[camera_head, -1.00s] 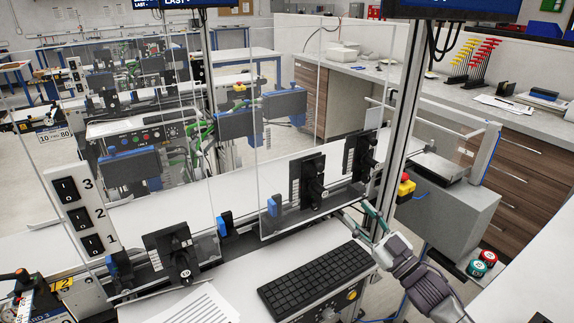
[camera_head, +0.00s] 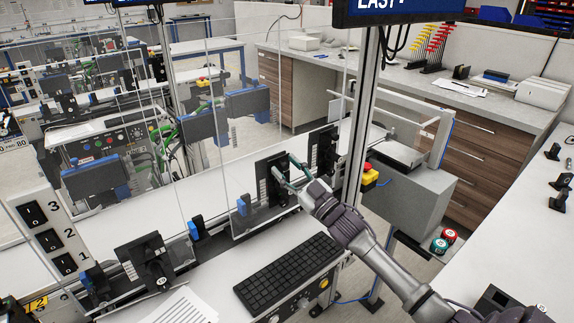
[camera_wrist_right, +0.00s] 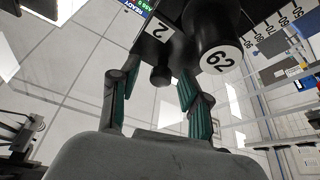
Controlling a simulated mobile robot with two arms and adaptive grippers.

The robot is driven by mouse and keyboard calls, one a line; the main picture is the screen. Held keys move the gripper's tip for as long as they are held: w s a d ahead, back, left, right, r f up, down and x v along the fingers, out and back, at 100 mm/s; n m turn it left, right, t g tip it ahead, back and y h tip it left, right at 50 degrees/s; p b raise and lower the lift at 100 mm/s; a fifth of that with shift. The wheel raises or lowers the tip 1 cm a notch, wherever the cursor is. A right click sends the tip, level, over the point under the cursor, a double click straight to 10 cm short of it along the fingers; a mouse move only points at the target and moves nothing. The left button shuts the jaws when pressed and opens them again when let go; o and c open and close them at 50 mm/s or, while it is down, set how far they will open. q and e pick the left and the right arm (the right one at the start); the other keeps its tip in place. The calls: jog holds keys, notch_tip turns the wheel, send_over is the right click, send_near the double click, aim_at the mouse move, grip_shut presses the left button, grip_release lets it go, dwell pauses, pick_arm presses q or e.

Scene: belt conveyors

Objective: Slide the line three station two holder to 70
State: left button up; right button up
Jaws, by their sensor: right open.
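A black holder (camera_head: 267,181) stands on the rail behind the keyboard. In the right wrist view this holder (camera_wrist_right: 182,14) carries a white label "2" and a round drum reading 62 (camera_wrist_right: 216,58). A small black knob (camera_wrist_right: 160,75) sticks out below the label. My right gripper (camera_head: 287,172) is at the holder's front. In the wrist view my right gripper (camera_wrist_right: 158,88) is open, with its green-padded fingers on either side of the knob and a gap visible. A printed scale (camera_wrist_right: 280,18) beside the drum shows 60 to 90. My left gripper is not in view.
Another black holder (camera_head: 322,150) stands to the right, near the metal post (camera_head: 357,130). A third holder (camera_head: 146,262) stands at the left. Clear panels rise along the rail. A keyboard (camera_head: 287,272), papers (camera_head: 185,307) and a yellow box with red button (camera_head: 370,177) are nearby.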

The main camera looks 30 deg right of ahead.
jog(key=shift+w, duration=0.15)
grip_shut()
jog(key=shift+f, duration=0.1)
notch_tip(320, 180, down, 2)
jog(key=shift+a+f+b, duration=0.1)
jog(key=shift+f+b, duration=0.15)
jog(key=shift+b, duration=0.8)
jog(key=shift+r, duration=0.1)
grip_release()
